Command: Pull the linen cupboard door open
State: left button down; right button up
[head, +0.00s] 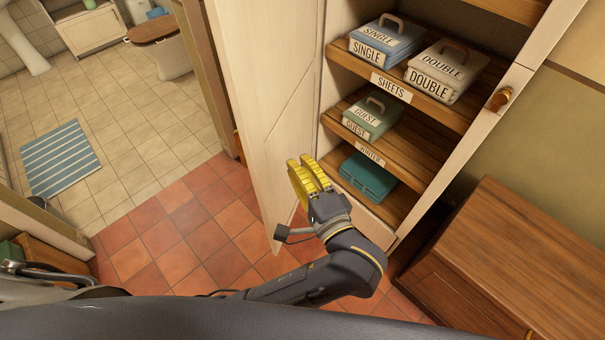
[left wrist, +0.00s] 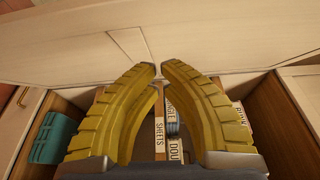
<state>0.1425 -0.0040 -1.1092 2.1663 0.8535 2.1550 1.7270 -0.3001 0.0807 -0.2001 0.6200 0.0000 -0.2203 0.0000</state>
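The linen cupboard door (head: 262,90) is a cream panel that stands swung well open at the left of the cupboard. Shelves of the linen cupboard (head: 430,108) show to its right. My left gripper (head: 303,178) has yellow ridged fingers and is at the inner side of the door, in front of the lower shelves. In the left wrist view its fingertips (left wrist: 159,68) nearly meet and point at the cream door face (left wrist: 205,35). I see nothing held between them. I cannot tell whether they touch the door. My right gripper is not in view.
A wooden knob (head: 500,98) is on the cupboard's right upright. A wooden cabinet (head: 510,270) stands at right. Red floor tiles (head: 180,228) are clear left of the door.

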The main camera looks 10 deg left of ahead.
aim_at(265, 133)
pick_arm(q)
jog(key=shift+w+a, duration=0.85)
jog(key=shift+a, duration=0.3)
jog(key=shift+w+a, duration=0.85)
jog(key=shift+a, duration=0.25)
jog(key=shift+w+a, duration=0.85)
jog(key=shift+a, duration=0.3)
